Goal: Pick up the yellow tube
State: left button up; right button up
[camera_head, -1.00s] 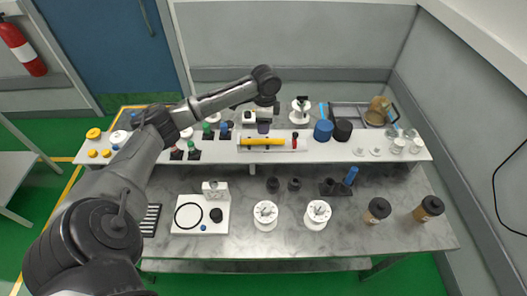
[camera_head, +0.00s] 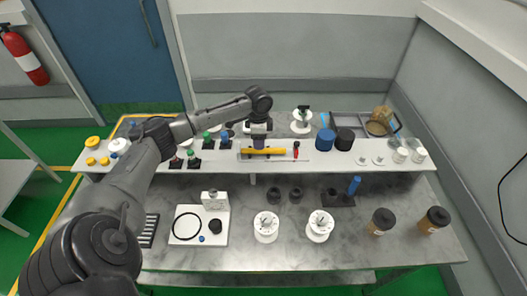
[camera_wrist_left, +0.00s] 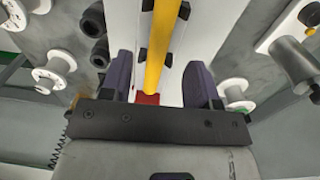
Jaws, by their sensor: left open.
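The yellow tube (camera_head: 274,151) lies lengthwise on the raised white shelf, near its middle. My left gripper (camera_head: 259,143) points down over it and hides part of it in the head view. In the left wrist view, the yellow tube (camera_wrist_left: 158,45) runs between the two dark fingers of the left gripper (camera_wrist_left: 161,82). The jaws are open, with a gap on each side of the tube. A red piece (camera_wrist_left: 147,98) shows at the tube's near end there. My right gripper is not in view.
A blue cylinder (camera_head: 325,139) and a black one (camera_head: 344,139) stand further right. Several small pieces with dark bases stand to the left. White spools (camera_head: 266,228) sit on the lower grey bench.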

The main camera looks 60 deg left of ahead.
pick_arm(q)
notch_tip(320, 180, down, 5)
jog(key=shift+s+d, duration=0.1)
jog(key=shift+d, duration=0.05)
grip_shut()
dwell(0.6)
jog(key=shift+r, duration=0.1)
